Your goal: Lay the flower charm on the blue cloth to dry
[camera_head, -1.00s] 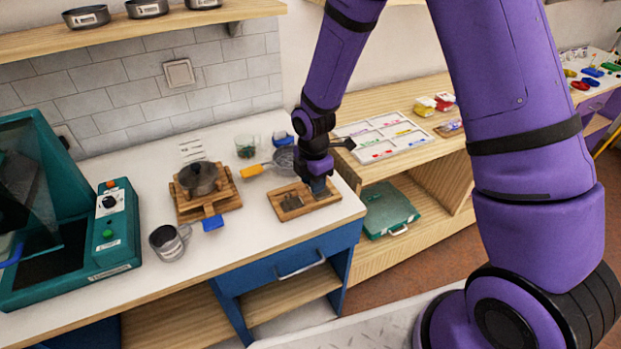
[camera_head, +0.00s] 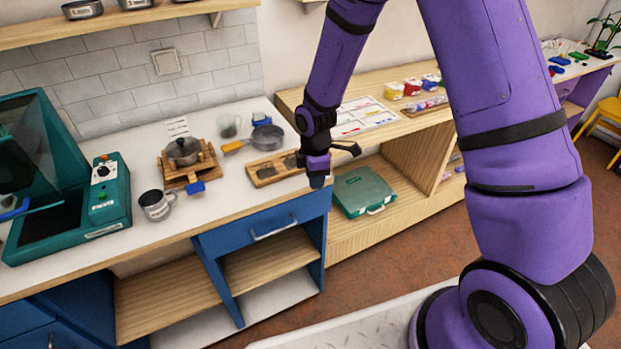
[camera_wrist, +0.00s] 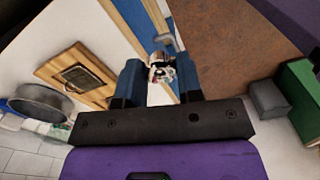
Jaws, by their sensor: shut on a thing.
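My gripper (camera_head: 317,180) is at the right end of the white counter, just off the right side of the wooden tray (camera_head: 262,178). In the wrist view its two blue fingers (camera_wrist: 160,80) are closed on a small whitish piece with dark, red and green spots, which I take for the flower charm (camera_wrist: 160,70). Its full shape is partly hidden by the fingers. In the head view the charm is hidden or too small to tell. I cannot make out a blue cloth in either view.
A pan (camera_head: 267,138) and a pot on a wooden stand (camera_head: 183,152) are on the counter. A grey mug (camera_head: 156,204) stands near its front edge. A lower wooden bench (camera_head: 400,128) to the right holds a white sheet and small boxes, with a green case (camera_head: 363,192) below.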

